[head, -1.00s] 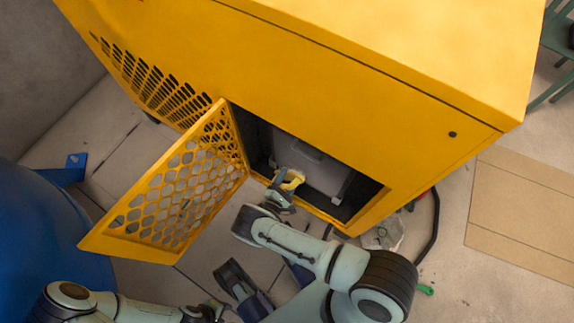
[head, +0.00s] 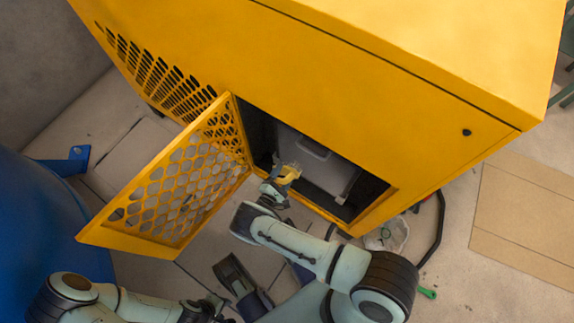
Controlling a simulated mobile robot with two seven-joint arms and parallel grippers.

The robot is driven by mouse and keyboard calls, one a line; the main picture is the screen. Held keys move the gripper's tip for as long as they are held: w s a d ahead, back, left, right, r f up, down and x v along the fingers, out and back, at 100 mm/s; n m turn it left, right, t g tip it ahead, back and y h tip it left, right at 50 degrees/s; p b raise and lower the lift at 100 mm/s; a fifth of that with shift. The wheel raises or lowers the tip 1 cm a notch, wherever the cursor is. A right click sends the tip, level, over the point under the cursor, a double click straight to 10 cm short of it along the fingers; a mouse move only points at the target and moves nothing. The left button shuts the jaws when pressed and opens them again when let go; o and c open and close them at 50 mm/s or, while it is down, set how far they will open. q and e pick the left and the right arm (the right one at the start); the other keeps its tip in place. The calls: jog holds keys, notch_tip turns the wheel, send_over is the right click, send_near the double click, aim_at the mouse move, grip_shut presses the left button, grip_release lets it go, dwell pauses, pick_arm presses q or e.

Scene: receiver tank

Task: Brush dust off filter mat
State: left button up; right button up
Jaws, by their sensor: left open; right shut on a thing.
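The filter mat seems to be the pale grey panel (head: 325,174) inside the dark opening of the yellow cabinet; its lower left part is partly hidden. My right gripper (head: 277,186) is at the left side of this opening, shut on a small yellow thing that looks like the brush (head: 289,173). The brush is in front of the panel's left edge; I cannot tell whether it touches it. Dust is too small to make out. My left gripper (head: 213,306) is low in the picture, open, away from the cabinet, with its fingers hard to make out.
The perforated yellow door (head: 180,185) stands open to the left of the opening. A blue tank (head: 45,225) is at the far left. A clear bag-like thing (head: 388,235), a black hose (head: 436,235) and a green-handled thing (head: 427,293) lie on the floor at right, near flat cardboard (head: 525,215).

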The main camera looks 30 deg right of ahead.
aim_at(278, 182)
jog(key=shift+w+f+v, duration=0.1)
jog(key=shift+v, duration=1.1)
jog(key=shift+w+f+v, duration=0.1)
jog(key=shift+v, duration=1.1)
jog(key=shift+a, duration=0.15)
jog(key=shift+a, duration=0.1)
jog(key=v, duration=0.3)
jog(key=shift+w+f, duration=0.1)
jog(key=shift+f, duration=0.05)
